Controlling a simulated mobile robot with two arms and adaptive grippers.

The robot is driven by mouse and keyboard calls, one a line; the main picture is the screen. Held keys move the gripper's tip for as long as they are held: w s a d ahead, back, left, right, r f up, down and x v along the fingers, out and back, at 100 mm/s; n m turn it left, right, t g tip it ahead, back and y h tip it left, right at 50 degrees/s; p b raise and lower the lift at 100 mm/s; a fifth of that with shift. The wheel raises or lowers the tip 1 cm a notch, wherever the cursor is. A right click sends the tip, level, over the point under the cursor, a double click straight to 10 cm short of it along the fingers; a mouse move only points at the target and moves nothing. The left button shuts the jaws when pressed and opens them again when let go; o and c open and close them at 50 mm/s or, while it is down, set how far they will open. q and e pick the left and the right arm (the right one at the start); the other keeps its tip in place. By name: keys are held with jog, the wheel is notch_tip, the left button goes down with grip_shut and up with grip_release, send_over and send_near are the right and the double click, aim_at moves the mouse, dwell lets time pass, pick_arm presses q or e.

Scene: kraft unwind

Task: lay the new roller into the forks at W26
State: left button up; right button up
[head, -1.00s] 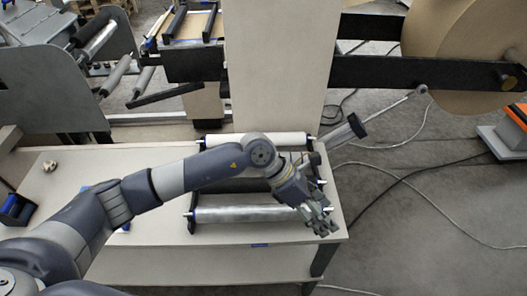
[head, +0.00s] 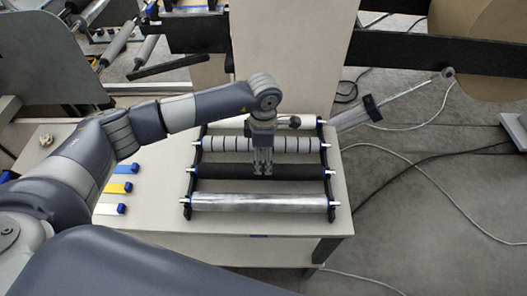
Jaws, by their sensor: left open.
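A dark rack on the table holds several rollers lying side by side: a pale one at the back, a grey one with dark bands (head: 222,144), a black one (head: 215,171), and a shiny silver one (head: 260,203) at the front. My left gripper (head: 262,172) points down over the middle of the black roller, open. Whether it touches that roller I cannot tell. It hides part of the banded and black rollers. Which roller is the new one, and which forks are W26, I cannot read. My right gripper is not in view.
The rack stands at the right end of a pale table (head: 180,222). Blue, yellow and white strips (head: 115,188) lie left of it. A tall pale panel (head: 290,60) stands behind. A big brown paper roll (head: 480,45) is at the upper right. Cables cross the floor.

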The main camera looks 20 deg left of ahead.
aim_at(263, 167)
pick_arm(q)
notch_tip(263, 167, down, 4)
jog(key=shift+r+b, duration=0.1)
jog(key=shift+b, duration=0.85)
notch_tip(263, 167, down, 4)
jog(key=b, duration=0.3)
jog(key=shift+b, duration=0.3)
jog(key=shift+f+b, duration=0.45)
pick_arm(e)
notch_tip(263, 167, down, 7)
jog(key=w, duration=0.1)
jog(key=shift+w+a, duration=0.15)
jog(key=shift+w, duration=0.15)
pick_arm(q)
jog(key=shift+c, duration=0.3)
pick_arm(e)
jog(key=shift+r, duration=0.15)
pick_arm(q)
jog(key=c, duration=1.3)
jog(key=shift+r, duration=0.15)
jog(key=shift+c, duration=0.5)
jog(key=shift+w, duration=0.1)
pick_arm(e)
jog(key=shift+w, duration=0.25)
pick_arm(q)
jog(key=shift+r, duration=0.15)
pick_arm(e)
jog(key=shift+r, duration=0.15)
